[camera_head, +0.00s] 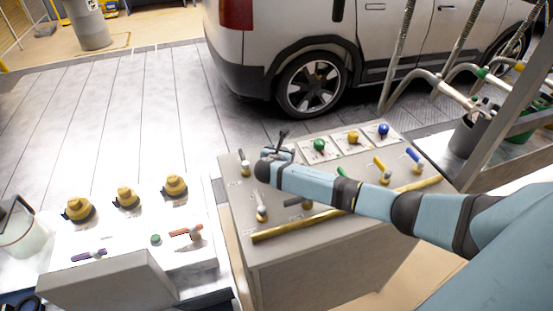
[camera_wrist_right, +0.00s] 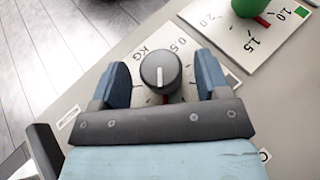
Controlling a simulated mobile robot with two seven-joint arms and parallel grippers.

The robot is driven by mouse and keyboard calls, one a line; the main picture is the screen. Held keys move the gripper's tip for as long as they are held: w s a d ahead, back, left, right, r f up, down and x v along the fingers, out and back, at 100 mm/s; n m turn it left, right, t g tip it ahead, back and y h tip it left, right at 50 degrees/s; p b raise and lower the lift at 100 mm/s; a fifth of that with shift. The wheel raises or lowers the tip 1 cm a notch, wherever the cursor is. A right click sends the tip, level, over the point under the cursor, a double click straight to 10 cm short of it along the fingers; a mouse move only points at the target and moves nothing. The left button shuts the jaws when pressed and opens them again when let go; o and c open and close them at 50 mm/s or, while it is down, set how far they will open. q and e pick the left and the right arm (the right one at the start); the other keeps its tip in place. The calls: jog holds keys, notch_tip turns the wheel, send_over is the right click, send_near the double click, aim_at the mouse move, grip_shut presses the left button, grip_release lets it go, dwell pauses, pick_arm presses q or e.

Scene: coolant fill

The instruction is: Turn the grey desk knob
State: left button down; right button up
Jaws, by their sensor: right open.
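My right gripper (camera_wrist_right: 163,78) is open, with one blue finger on each side of the knob. I cannot tell whether either finger touches it. In the head view my right gripper (camera_head: 277,154) is over the far part of the grey desk (camera_head: 330,262) and hides the knob. My left gripper is not in view.
Green (camera_head: 319,145), yellow (camera_head: 353,137) and blue (camera_head: 384,129) knobs stand on plates to the right. Several levers and a brass rail (camera_head: 298,225) are on the desk. A white panel (camera_head: 135,238) with yellow knobs is at left; a car (camera_head: 290,45) stands behind.

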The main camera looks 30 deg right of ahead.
jog(key=v, duration=1.2)
jog(key=shift+s+a+r+b, duration=0.15)
jog(key=shift+s+b, duration=0.05)
jog(key=shift+b, duration=0.2)
